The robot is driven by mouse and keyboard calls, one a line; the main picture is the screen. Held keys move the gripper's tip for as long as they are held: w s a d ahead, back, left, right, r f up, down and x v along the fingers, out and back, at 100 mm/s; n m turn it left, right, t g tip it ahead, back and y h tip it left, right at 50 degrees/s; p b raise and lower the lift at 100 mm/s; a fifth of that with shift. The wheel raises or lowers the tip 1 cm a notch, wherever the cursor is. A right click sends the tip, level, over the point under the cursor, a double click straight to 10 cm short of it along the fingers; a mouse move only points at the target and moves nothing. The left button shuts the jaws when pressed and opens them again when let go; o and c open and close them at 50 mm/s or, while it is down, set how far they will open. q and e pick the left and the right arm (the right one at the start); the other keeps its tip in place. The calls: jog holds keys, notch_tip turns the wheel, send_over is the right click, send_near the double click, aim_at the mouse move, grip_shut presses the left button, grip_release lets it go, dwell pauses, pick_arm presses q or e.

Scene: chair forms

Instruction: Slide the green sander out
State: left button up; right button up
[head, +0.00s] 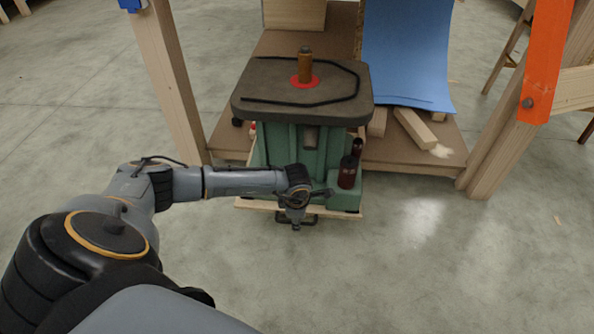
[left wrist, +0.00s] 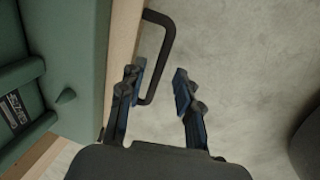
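The green sander (head: 285,148) has a dark flat top, a brown upright spindle and a red ring. It stands on a thin pale wooden board (head: 347,214) at the front of the wooden bench frame. A black loop handle (head: 314,219) is fixed to the board's front edge. My left gripper (head: 296,224) is low in front of the sander, at the handle. In the left wrist view, the gripper (left wrist: 163,88) is open, with part of the handle (left wrist: 168,45) between its fingers. Whether a finger touches the handle is unclear. My right gripper is not in view.
Wooden posts (head: 170,80) stand left and right of the sander. Behind it is a brown shelf (head: 410,155) with wood offcuts (head: 415,128) and a curved blue sheet (head: 408,55). The concrete floor (head: 430,270) in front and to the right is clear.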

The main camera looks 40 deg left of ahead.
pick_arm(q)
notch_tip(320, 180, up, 11)
jog(key=s+d, duration=0.1)
jog(key=s, duration=0.1)
jog(key=shift+f, duration=0.1)
dwell(0.4)
